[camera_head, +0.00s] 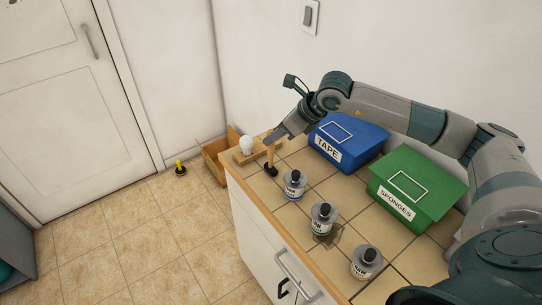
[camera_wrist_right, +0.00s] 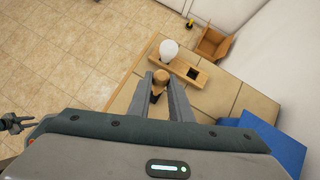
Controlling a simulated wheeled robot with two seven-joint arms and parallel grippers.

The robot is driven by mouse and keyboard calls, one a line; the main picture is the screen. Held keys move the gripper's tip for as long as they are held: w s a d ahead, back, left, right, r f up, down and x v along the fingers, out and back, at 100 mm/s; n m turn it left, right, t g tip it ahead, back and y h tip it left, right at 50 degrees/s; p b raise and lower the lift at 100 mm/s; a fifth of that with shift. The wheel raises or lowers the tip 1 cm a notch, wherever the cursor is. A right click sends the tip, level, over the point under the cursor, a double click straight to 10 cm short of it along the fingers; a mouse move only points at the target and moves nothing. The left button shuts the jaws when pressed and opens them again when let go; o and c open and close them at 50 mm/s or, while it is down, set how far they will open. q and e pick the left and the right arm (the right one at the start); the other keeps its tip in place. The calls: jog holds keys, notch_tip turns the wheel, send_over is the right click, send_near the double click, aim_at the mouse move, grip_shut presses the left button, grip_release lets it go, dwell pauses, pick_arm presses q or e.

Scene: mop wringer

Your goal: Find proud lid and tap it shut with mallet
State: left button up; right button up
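Three bottles with black caps stand in a row on the tiled counter: a far one (camera_head: 294,185), a middle one (camera_head: 323,218) with a dark wet patch around its base, and a near one (camera_head: 366,261). I cannot tell which lid sits proud. The mallet (camera_head: 270,160) stands upright near the far end, wooden handle up and dark end down. My right gripper (camera_head: 272,138) is at the handle top. In the right wrist view, its fingers (camera_wrist_right: 162,84) lie on both sides of the mallet (camera_wrist_right: 159,77); contact is unclear. A dark pronged shape at that view's left edge may be my left gripper (camera_wrist_right: 16,123).
A blue TAPE bin (camera_head: 349,137) and a green SPONGES bin (camera_head: 418,187) stand along the wall. A wooden block (camera_head: 259,151) with a white bulb (camera_head: 246,144) is beside the mallet. An open box (camera_head: 214,160) and a yellow-black object (camera_head: 180,168) are beyond the counter.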

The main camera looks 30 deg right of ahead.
grip_shut()
notch_tip(320, 180, up, 9)
jog(key=p, duration=0.2)
jog(key=shift+p, duration=0.35)
dwell(0.5)
dwell(0.3)
jog(key=s+a+r+m+t+h+b, duration=0.1)
jog(key=a+r+m+h+b, duration=0.3)
jog(key=a, duration=0.7)
jog(key=shift+s+a+r+m+b, duration=0.3)
jog(key=shift+r+m+b, duration=0.35)
jog(key=shift+m, duration=0.45)
jog(key=shift+w+a, duration=0.1)
jog(key=shift+w, duration=0.05)
